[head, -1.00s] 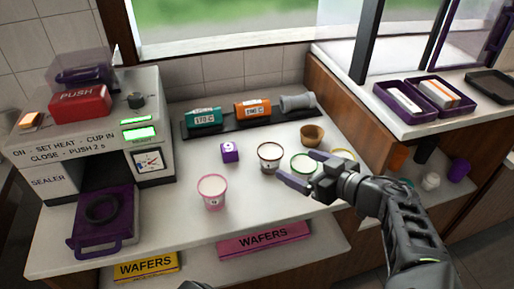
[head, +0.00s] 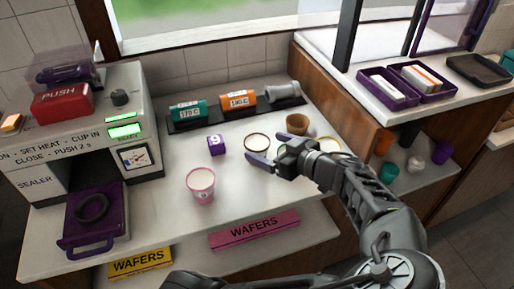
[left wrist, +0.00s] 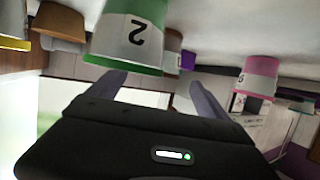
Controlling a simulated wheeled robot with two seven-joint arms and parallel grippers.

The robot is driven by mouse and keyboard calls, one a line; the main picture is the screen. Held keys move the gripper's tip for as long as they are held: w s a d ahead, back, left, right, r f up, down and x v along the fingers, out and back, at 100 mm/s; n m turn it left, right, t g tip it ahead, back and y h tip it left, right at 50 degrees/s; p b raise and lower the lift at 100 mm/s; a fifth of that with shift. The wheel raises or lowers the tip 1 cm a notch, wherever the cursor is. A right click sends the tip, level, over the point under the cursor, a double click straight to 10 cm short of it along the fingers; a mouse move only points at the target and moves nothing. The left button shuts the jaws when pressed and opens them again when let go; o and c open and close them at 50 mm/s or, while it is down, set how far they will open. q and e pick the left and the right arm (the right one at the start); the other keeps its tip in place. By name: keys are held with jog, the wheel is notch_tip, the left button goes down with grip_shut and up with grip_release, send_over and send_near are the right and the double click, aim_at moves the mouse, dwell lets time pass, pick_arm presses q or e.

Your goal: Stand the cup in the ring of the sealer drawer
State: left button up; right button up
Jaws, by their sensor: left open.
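The sealer drawer (head: 72,222) is purple and pulled out at the left, with a dark ring (head: 91,208) in it. A white cup with a pink rim (head: 201,186) stands upright on the counter and also shows in the left wrist view (left wrist: 258,76). A cup with a green band and the number 2 (left wrist: 135,38) is close to my left gripper's fingers; in the head view the gripper hides it. A dark-rimmed cup (head: 257,143) stands just beyond. My left gripper (head: 258,163) is open, with nothing clearly held. My right gripper is not seen.
A yellow-rimmed cup (head: 330,145) and a brown cup (head: 297,124) stand near my gripper. The sealer (head: 110,150) stands at left. Counter between drawer and pink cup is clear.

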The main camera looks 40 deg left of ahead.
aim_at(259, 143)
pick_arm(q)
jog(key=shift+a, duration=0.1)
jog(key=shift+w+a, duration=0.1)
jog(key=shift+a, duration=0.2)
jog(key=p+x, duration=0.1)
jog(key=x, duration=0.3)
jog(key=shift+w+a+f, duration=0.15)
jog(key=shift+f, duration=0.05)
jog(key=shift+c, duration=0.5)
jog(key=c, duration=1.6)
notch_tip(259, 143, up, 10)
jog(key=shift+r, duration=0.1)
jog(key=shift+c, duration=0.2)
